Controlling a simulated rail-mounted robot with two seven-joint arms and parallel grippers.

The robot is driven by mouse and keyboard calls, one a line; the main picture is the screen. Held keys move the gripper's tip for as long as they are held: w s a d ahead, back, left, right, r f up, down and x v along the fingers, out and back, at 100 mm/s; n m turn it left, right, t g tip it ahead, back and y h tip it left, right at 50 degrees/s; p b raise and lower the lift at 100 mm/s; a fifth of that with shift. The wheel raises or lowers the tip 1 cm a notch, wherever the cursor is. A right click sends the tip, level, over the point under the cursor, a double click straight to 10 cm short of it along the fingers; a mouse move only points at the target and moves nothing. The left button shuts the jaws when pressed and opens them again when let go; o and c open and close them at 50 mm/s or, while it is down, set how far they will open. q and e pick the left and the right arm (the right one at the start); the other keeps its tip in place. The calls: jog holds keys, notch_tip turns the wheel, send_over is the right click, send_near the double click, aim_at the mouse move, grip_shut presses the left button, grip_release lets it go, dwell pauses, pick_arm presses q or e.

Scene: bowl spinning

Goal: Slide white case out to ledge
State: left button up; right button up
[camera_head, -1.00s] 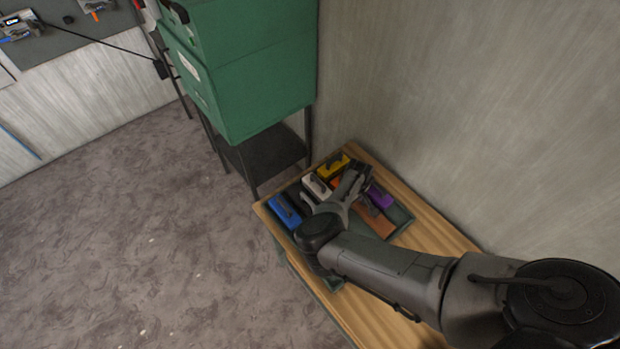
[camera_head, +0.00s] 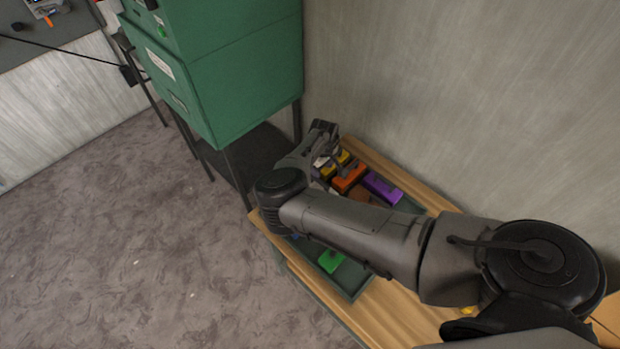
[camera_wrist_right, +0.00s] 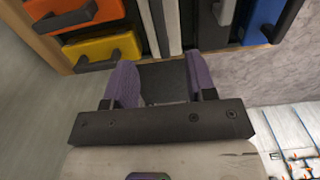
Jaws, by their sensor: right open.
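The white case shows in the head view only as a small pale patch (camera_head: 321,162), mostly hidden behind my right wrist and gripper. In the right wrist view, a pale strip (camera_wrist_right: 150,25) between the yellow and blue cases is likely part of it. My right gripper (camera_head: 333,160) hangs over the far end of the tray of cases. In the right wrist view, its purple-padded fingers (camera_wrist_right: 161,85) are apart. A dark flat surface shows between them, and I see nothing gripped. I cannot tell whether a finger touches the case. My left gripper is not in view.
Orange (camera_head: 349,178), purple (camera_head: 382,187) and green (camera_head: 331,260) cases sit in the tray on the wooden table (camera_head: 400,315). Yellow (camera_wrist_right: 102,48) and blue (camera_wrist_right: 262,20) cases flank the strip. A green cabinet (camera_head: 240,85) above a dark shelf (camera_head: 262,160) stands beyond; a wall is at right.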

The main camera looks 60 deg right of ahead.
aim_at(320, 180)
jog(key=shift+w+d+f+b, duration=0.1)
jog(key=shift+w+f+b, duration=0.25)
jog(key=shift+f, duration=0.3)
jog(key=shift+w+d+f+b, duration=0.1)
jog(key=shift+w+f+b, duration=0.1)
jog(key=shift+w+f, duration=0.3)
jog(key=f, duration=0.1)
jog(key=s+f, duration=0.1)
jog(key=f+b, duration=0.1)
jog(key=shift+s+a, duration=0.2)
jog(key=shift+s, duration=0.05)
jog(key=shift+w+f, duration=0.1)
jog(key=shift+f, duration=0.2)
jog(key=shift+w+d+f+b, duration=0.1)
jog(key=shift+f+b, duration=0.2)
jog(key=shift+b, duration=0.05)
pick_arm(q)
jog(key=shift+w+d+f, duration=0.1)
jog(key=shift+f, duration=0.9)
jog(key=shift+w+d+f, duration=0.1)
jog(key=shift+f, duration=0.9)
pick_arm(e)
jog(key=shift+f, duration=0.5)
grip_shut()
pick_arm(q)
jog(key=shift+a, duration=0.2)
